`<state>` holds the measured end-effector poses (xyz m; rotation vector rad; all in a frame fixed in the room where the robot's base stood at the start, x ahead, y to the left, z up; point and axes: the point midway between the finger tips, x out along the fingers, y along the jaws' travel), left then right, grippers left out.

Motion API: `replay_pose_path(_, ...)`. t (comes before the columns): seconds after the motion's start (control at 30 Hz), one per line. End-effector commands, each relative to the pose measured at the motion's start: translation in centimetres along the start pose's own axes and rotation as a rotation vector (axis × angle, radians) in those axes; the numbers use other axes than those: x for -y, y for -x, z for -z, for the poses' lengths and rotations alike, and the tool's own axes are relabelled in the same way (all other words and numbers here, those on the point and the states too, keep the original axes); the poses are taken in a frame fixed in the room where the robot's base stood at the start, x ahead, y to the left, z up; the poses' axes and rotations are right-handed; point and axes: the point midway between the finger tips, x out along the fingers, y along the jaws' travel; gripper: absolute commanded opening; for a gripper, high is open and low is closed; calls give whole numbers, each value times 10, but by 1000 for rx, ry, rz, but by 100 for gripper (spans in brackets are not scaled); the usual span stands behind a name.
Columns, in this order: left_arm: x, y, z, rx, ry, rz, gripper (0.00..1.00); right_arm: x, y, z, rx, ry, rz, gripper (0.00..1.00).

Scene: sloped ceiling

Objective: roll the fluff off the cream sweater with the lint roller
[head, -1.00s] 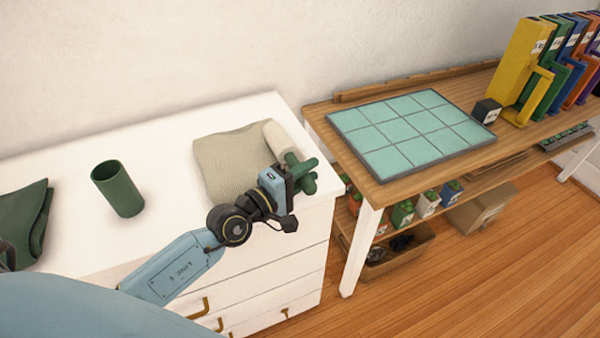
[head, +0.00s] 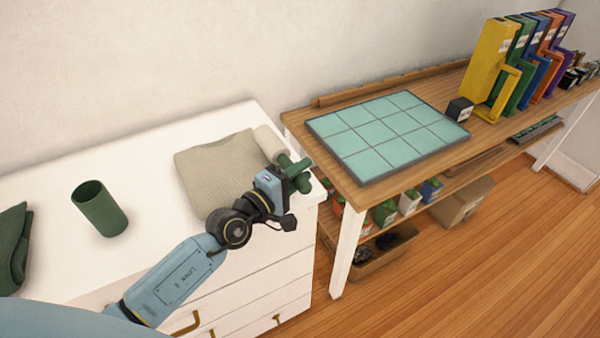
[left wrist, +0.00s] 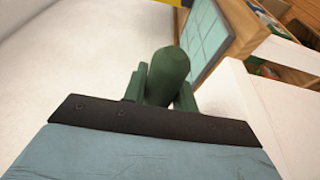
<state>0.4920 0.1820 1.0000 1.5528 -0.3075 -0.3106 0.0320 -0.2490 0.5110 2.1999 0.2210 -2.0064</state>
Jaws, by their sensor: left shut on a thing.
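The cream sweater (head: 212,172) lies folded flat on the white dresser top. The lint roller has a pale cylinder (head: 269,143) and a dark green handle. My left gripper (head: 291,174) is shut on the handle, near the dresser's right edge. The pale cylinder is at the sweater's right edge; I cannot tell whether it touches the knit. In the left wrist view the handle (left wrist: 168,72) sits between the two green fingers, and the pale cylinder is hidden. I cannot make out any fluff. My right gripper is not in view.
A green cup (head: 99,208) and a folded dark green cloth (head: 14,245) are on the dresser (head: 130,150) to the left. A wooden table (head: 300,120) with a teal tiled mat (head: 385,135) and several colored binders (head: 490,70) stands close on the right.

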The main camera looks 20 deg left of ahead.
Motion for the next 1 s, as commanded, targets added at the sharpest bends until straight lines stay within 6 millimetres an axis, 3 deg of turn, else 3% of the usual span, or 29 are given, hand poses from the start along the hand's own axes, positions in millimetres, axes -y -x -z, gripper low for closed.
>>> replay_pose_path(0.1, -19, 0, 0, 0, -1, -2, 0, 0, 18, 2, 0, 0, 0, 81)
replay_pose_path(0.6, -68, 0, 0, 0, -2, -2, 0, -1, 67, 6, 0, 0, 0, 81)
replay_pose_path(1.0, -70, 0, 0, 0, -1, -2, 0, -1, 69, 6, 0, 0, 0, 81)
